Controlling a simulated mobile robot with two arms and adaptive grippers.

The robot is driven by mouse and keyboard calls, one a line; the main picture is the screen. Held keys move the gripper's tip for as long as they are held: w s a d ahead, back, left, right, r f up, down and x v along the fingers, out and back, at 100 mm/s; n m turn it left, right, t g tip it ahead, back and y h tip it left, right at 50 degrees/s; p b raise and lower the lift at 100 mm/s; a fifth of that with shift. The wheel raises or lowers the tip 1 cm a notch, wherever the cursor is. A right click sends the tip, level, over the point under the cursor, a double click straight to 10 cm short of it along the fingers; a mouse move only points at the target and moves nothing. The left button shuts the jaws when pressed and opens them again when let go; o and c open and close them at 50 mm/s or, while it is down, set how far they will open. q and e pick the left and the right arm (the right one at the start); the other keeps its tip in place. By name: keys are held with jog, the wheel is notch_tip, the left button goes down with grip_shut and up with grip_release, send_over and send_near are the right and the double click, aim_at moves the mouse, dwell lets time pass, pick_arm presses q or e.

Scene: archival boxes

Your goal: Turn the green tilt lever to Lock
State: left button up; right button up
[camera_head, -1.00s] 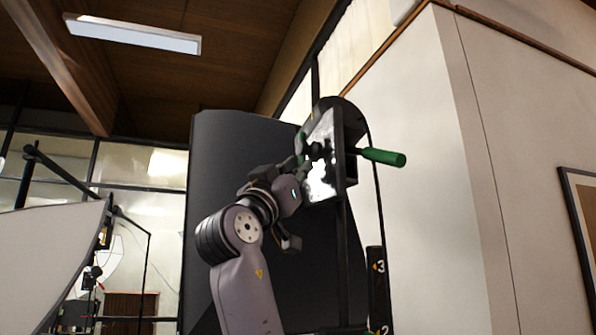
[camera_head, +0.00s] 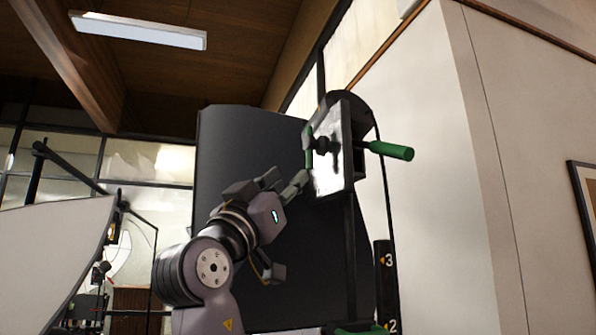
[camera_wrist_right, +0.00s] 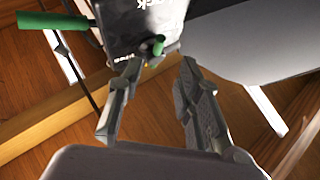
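The green tilt lever (camera_head: 308,146) stands roughly upright at the left edge of a plate (camera_head: 329,150) on the dark stand. In the right wrist view its green end (camera_wrist_right: 158,46) shows in front of the plate, on which part of a word reading "ock" is visible. My right gripper (camera_head: 288,180) is below and left of the lever, apart from it. In the wrist view my right gripper (camera_wrist_right: 158,66) has its two fingers spread with nothing held between them, and the lever end lies just beyond the fingertips. My left gripper is not in view.
A large dark curved panel (camera_head: 235,150) stands behind my arm. A numbered post (camera_head: 386,285) is below, and a pale wall (camera_head: 450,180) is at right.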

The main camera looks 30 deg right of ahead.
jog(key=shift+v, duration=1.9)
